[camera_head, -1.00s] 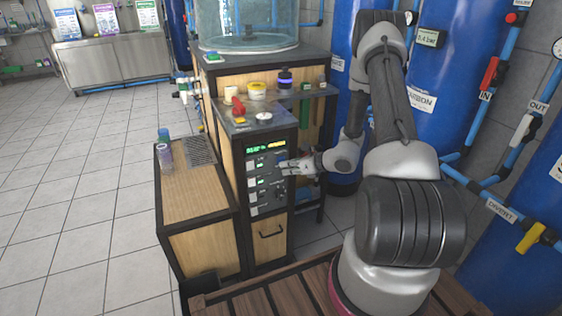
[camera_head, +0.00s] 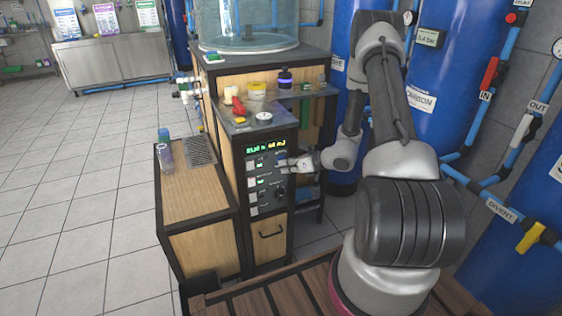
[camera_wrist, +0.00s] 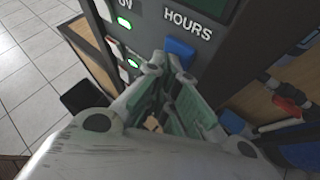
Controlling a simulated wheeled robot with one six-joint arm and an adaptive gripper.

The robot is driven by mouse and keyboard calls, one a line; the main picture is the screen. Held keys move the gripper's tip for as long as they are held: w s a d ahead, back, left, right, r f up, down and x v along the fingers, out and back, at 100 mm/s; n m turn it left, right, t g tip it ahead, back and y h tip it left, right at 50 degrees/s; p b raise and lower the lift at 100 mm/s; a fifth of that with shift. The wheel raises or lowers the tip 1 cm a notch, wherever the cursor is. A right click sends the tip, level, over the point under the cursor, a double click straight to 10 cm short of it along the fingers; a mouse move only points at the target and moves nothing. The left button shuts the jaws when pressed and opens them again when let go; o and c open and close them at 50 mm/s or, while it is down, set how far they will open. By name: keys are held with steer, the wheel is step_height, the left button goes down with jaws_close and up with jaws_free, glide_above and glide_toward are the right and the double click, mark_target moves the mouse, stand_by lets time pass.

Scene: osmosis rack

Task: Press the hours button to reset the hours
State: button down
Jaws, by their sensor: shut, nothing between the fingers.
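The hours button is a blue block (camera_wrist: 179,50) under the white HOURS label (camera_wrist: 188,22) in the wrist view, on the dark control panel (camera_head: 265,170). My gripper (camera_wrist: 165,62) is shut and empty. Its fingertips are at the lower edge of the blue button and cover part of it; I cannot tell whether they touch it. In the head view my gripper (camera_head: 284,164) is at the right side of the panel, below the lit green display (camera_head: 266,147), and the button is hard to make out there.
White switches with green lights (camera_wrist: 124,22) sit left of the button. A wooden side cabinet (camera_head: 190,195) stands left of the panel. Blue tanks (camera_head: 424,90) and pipes stand at the right. The tiled floor at the left is clear.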

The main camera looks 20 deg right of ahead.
steer(key=shift+w, duration=0.1)
stand_by(0.3)
steer(key=shift+s, duration=0.8)
steer(key=s, duration=0.5)
stand_by(0.9)
